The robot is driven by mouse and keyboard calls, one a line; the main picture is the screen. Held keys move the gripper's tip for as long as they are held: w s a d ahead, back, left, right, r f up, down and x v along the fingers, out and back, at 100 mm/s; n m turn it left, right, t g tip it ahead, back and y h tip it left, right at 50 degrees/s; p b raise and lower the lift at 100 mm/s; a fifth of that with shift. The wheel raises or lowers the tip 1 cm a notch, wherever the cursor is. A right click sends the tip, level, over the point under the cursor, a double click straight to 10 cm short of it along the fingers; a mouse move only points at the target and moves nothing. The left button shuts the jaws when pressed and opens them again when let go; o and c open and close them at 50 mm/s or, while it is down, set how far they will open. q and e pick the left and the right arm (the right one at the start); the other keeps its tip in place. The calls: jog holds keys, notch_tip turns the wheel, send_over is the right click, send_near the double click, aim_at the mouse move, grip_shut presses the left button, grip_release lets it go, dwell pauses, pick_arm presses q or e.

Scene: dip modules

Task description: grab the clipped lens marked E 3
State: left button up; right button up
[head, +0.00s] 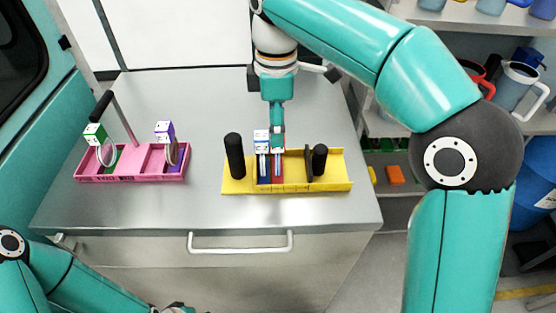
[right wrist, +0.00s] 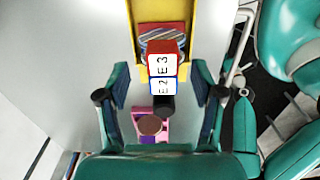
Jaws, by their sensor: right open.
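The clipped lens marked E 3 is a red block with a white label (right wrist: 163,64) in the right wrist view, sitting in the yellow tray (head: 325,186). Its red body (head: 278,172) shows in the head view below my right gripper, which hides its label there. Beside it is a blue clipped lens (head: 262,168), labelled E 2 (right wrist: 161,86) in the wrist view. My right gripper (head: 277,140) is open, pointing down over the red lens, with its fingers (right wrist: 162,92) apart on either side of the blocks. Only a dark piece of my left gripper (head: 174,308) shows at the bottom edge.
Black posts stand in the yellow tray, left (head: 235,156) and right (head: 319,160) of the lenses. A pink tray (head: 132,178) at the left holds a green-clipped lens (head: 95,134) and a purple-clipped lens (head: 165,132). The metal tabletop (head: 200,100) is otherwise clear.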

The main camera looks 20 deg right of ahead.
aim_at(277, 155)
notch_tip(277, 155, down, 4)
jog(key=shift+s+f, duration=0.15)
jog(key=shift+c, duration=0.4)
grip_shut()
